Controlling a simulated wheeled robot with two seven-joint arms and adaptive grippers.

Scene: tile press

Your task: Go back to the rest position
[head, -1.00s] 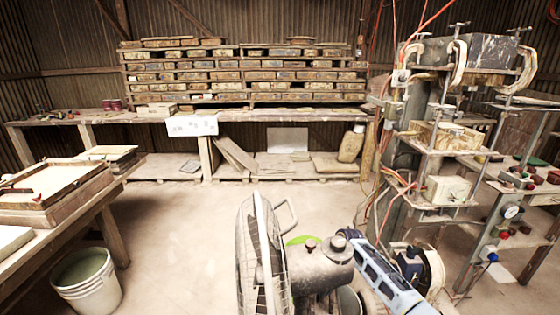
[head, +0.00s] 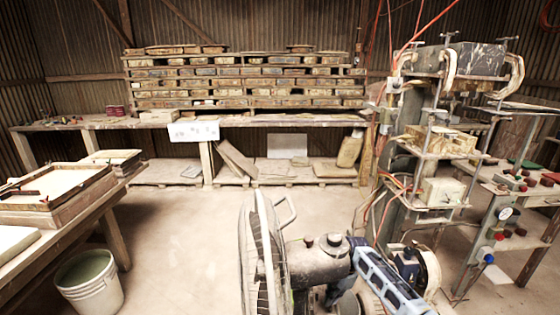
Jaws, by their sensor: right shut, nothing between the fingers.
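My right gripper (head: 362,254) is low in the head view, right of centre, beside the grey fan motor (head: 318,264). It is shut with nothing held, and it is partly lost among the machine parts around it. My left gripper is not in the head view. No object is held in view.
The fan (head: 263,260) stands close in front. The tile press (head: 440,170) with hoses and clamps stands at the right. A workbench (head: 75,232) and white bucket (head: 90,284) are at the left. Stacked tiles (head: 245,82) line the back. The middle floor is clear.

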